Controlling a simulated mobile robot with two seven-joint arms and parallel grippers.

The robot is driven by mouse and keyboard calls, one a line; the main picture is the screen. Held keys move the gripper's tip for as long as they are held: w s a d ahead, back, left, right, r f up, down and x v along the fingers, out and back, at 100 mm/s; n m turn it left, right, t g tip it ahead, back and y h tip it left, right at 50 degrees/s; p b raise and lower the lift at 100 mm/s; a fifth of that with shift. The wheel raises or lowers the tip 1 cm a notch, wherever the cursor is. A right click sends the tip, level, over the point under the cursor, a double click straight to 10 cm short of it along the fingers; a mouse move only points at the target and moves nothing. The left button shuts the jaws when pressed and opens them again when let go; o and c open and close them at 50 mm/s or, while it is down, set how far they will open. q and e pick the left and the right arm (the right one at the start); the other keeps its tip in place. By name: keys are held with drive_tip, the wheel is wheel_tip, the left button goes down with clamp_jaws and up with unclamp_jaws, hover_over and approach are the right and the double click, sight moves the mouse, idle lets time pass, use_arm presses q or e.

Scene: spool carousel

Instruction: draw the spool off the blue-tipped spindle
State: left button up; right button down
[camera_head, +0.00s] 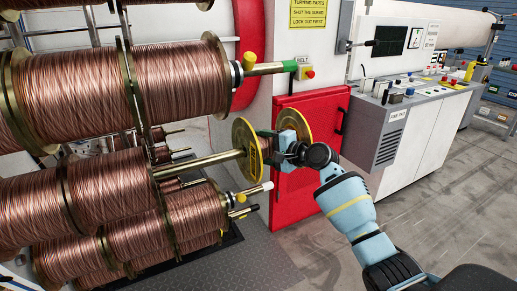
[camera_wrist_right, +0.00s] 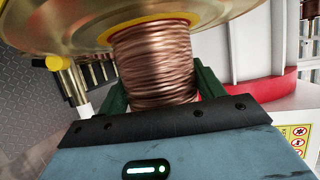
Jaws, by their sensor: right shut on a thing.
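A small spool (camera_head: 241,135) with two brass flanges and a copper winding is at the outer end of a brass spindle (camera_head: 205,161). The spindle runs into its left flange; no blue tip shows, and I cannot tell how far the spindle reaches inside. My right gripper (camera_head: 274,142) is shut on the spool's winding between the flanges. In the right wrist view the dark green fingers (camera_wrist_right: 160,92) clasp both sides of the copper winding (camera_wrist_right: 156,62), under a brass flange (camera_wrist_right: 205,14) with a yellow ring. My left gripper is not in view.
A large copper spool (camera_head: 175,82) sits above on the green-tipped spindle (camera_head: 270,69). White-tipped (camera_head: 266,186) and black-tipped (camera_head: 243,211) spindles lie close below. A red cabinet (camera_head: 325,105) stands behind the held spool. Open floor (camera_head: 400,215) lies to the right.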

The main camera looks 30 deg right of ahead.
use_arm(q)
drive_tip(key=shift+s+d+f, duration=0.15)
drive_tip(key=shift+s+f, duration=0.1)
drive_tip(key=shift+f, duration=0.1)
use_arm(e)
drive_tip(key=shift+d+r, duration=0.25)
drive_tip(key=shift+d, duration=0.4)
drive_tip(key=shift+d+r, duration=0.2)
drive_tip(key=shift+d, duration=0.4)
drive_tip(key=shift+w, duration=0.1)
drive_tip(key=shift+d+b, duration=0.35)
drive_tip(key=shift+d, duration=0.05)
drive_tip(key=shift+w+d+f+b, duration=0.1)
drive_tip(key=shift+d+b, duration=0.6)
drive_tip(key=shift+d, duration=2.15)
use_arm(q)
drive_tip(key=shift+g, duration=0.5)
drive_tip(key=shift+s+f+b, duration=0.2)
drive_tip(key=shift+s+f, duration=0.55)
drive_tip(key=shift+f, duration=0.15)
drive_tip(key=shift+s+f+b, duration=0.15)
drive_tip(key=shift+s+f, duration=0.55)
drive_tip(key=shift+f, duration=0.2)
use_arm(e)
drive_tip(key=shift+d, duration=1.25)
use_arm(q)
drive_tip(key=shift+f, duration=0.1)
use_arm(e)
drive_tip(key=shift+d, duration=0.1)
